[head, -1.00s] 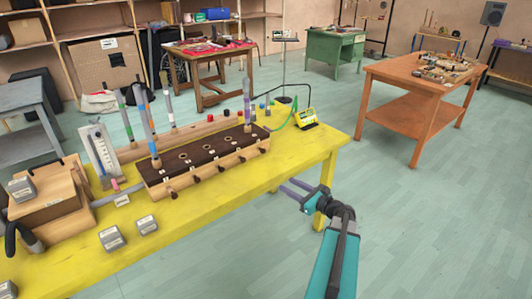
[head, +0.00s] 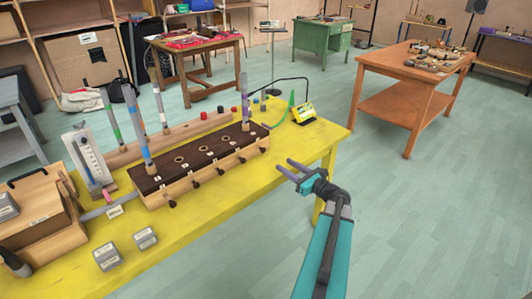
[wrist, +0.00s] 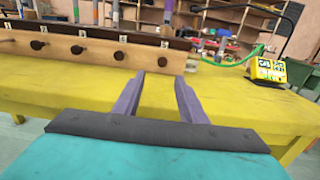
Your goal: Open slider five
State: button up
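The wooden slider box (head: 205,165) has a dark brown top with round holes and a row of several dark knobs along its light front face. It stands on the yellow table (head: 215,222). My gripper (head: 286,167) is open and empty, right of the box near the table's front edge, apart from the knobs. Its fingers (wrist: 160,77) point towards the table.
Clear tubes with coloured bands stand on the box and behind it. A yellow device (head: 304,113) with a green hose is at the table's right end. Two grey blocks (head: 107,257) lie at the front left. The table strip before the box's right end is clear.

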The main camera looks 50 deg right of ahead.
aim_at(264, 150)
jog(key=shift+d, duration=0.2)
jog(key=w, duration=0.4)
jog(key=w+p, duration=0.1)
jog(key=w, duration=0.4)
jog(key=w+d+p, duration=0.1)
jog(key=w, duration=0.3)
jog(key=shift+w, duration=0.15)
grip_shut()
